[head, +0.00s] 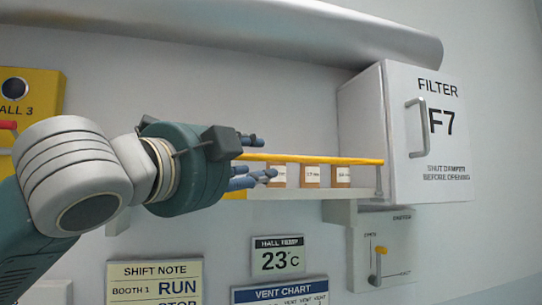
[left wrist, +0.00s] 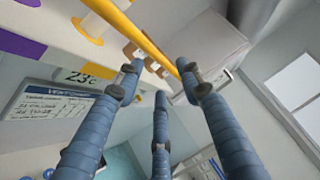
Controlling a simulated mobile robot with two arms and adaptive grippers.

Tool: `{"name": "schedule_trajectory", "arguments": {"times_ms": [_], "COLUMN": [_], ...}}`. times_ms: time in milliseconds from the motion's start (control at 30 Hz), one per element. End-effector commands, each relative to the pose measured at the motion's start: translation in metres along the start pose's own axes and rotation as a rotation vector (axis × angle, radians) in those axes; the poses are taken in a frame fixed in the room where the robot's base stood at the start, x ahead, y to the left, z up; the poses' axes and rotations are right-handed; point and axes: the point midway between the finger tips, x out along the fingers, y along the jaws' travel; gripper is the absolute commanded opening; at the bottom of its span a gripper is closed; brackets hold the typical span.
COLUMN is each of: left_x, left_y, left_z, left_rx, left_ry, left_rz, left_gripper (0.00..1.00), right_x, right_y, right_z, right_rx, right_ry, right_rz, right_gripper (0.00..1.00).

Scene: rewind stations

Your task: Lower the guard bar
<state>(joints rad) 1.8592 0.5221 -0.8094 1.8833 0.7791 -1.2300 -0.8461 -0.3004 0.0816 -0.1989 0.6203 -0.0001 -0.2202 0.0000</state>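The guard bar (head: 310,158) is a long yellow rod lying nearly level in front of a shelf in the head view. Its right end meets a grey post beside the filter box, and its left part goes behind my left gripper. My left gripper (head: 252,160) has its blue fingers spread, one above the bar's line and others below it. In the left wrist view the three fingers (left wrist: 160,85) are apart, and the bar (left wrist: 140,34) runs diagonally past their tips. I cannot tell whether any finger touches it. My right gripper is in neither view.
Small brown boxes (head: 311,176) stand on the shelf (head: 340,193) behind the bar. The white filter box F7 (head: 440,170) with a handle is at right. A damper panel with a yellow lever (head: 378,262) is below it. Signs hang under the shelf.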

Motion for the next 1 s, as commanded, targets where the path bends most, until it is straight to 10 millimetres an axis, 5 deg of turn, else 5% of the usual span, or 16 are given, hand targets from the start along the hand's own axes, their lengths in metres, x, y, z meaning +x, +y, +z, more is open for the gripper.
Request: {"name": "schedule_trajectory", "arguments": {"times_ms": [300,767,933,1000], "left_x": [0.057,0.070,0.070,0.070], "left_y": [-0.002,0.000,0.000,0.000], "left_z": [0.000,0.000,0.000,0.000], "left_rx": [-0.002,-0.001,-0.001,-0.001], "left_ry": [0.000,0.000,0.000,0.000], "left_rz": [0.002,0.000,0.000,0.000], "left_gripper": [0.37,0.37,0.05,0.00], "right_x": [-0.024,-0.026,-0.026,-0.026], "right_y": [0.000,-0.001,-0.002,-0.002], "right_z": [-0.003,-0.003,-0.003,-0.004], "right_rx": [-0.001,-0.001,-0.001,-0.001], "right_ry": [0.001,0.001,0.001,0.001], "right_rz": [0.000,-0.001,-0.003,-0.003], "right_gripper": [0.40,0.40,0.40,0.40]}}
